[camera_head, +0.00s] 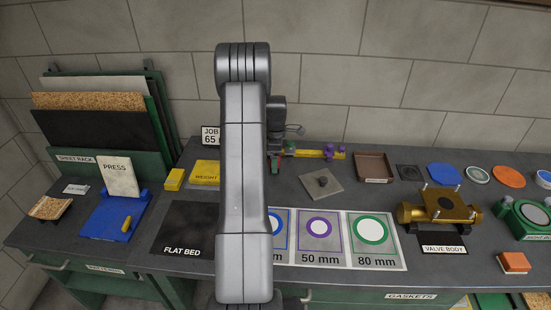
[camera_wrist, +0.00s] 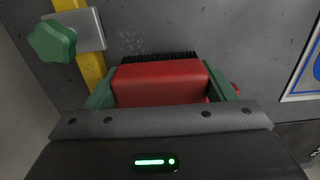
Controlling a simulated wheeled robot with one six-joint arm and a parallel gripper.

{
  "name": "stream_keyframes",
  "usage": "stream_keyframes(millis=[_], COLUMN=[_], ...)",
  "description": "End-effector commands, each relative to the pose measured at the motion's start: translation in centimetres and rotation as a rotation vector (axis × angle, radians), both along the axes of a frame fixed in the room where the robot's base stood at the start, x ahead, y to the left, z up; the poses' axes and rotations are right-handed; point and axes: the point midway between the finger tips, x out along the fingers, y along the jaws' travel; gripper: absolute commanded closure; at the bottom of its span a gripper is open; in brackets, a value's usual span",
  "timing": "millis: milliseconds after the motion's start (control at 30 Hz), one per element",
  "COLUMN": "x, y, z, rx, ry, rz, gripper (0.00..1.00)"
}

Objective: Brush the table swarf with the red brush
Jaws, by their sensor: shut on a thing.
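The red brush (camera_wrist: 160,82) fills the middle of the wrist view, with a row of black bristles (camera_wrist: 160,57) along its far edge. My gripper (camera_wrist: 160,92) is shut on it, with a green finger on each side. Faint pale specks, perhaps the swarf (camera_wrist: 133,42), lie on the grey table top just beyond the bristles. I cannot tell whether the bristles touch the table.
A yellow bar with a green knob (camera_wrist: 52,41) lies close left of the brush in the wrist view. The bench also holds a grey plate with a dark knob (camera_head: 321,182), a brown tray (camera_head: 375,167), a brass valve body (camera_head: 440,206) and gasket cards (camera_head: 372,238).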

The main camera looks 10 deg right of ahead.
Motion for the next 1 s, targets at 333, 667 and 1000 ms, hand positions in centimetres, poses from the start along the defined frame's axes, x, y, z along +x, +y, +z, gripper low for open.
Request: stream_keyframes(millis=[333,667,1000], x=[0.0,-0.6,-2.3], y=[0.0,0.2,0.7], z=[-1.0,-1.1,-1.0], rx=[0.000,0.000,0.000], ry=[0.000,0.000,0.000], rz=[0.000,0.000,0.000], gripper=[0.50,0.50,0.50])
